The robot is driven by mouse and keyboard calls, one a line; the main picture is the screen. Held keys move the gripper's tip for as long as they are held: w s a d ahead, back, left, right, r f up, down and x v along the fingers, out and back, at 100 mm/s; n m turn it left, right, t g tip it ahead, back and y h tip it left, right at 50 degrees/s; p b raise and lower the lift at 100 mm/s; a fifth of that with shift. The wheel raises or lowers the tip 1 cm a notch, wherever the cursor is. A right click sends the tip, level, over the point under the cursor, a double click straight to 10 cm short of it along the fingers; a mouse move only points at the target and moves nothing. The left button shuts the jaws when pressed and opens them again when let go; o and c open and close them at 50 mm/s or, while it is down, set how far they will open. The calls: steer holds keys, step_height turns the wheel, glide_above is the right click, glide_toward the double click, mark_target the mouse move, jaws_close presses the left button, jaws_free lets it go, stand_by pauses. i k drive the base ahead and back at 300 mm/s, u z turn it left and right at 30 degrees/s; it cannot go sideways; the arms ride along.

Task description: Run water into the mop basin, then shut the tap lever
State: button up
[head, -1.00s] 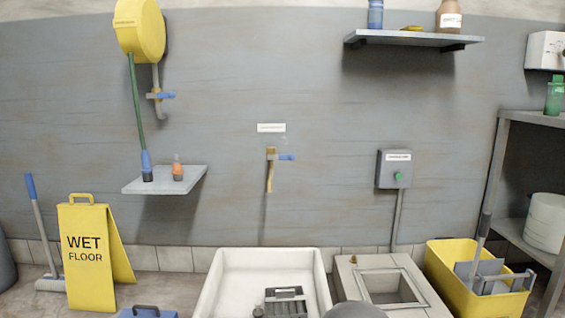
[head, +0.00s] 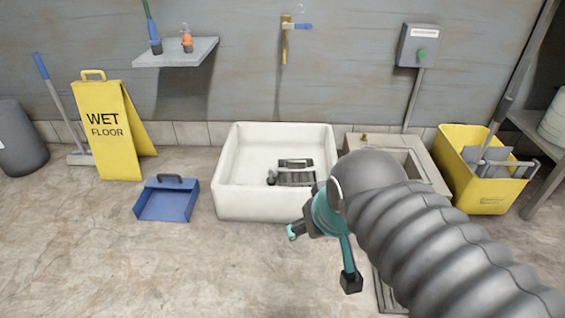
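The white mop basin (head: 228,200) stands on the floor against the wall. A dark grey slotted piece (head: 295,172) is inside it. Above it on the wall is a brass tap (head: 285,48) with a blue lever (head: 303,26) pointing right, roughly level. No water stream shows below the tap. My gripper (head: 321,257) is in front of the basin's front right corner, below and well apart from the tap. Its two teal-and-dark fingers are spread, with nothing between them. My arm hides part of the floor box to the right.
A blue dustpan (head: 166,203) and yellow wet-floor sign (head: 108,135) stand left of the basin. To the right are a floor box with a square opening (head: 435,172) and a yellow mop bucket (head: 485,190). A wall shelf (head: 175,55) juts out upper left. The front left floor is clear.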

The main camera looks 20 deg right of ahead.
mark_target(308, 26)
steer(key=z, duration=0.1)
steer(key=k, duration=0.4)
steer(key=u, duration=1.1)
steer(key=i, duration=1.5)
steer(key=z, duration=0.25)
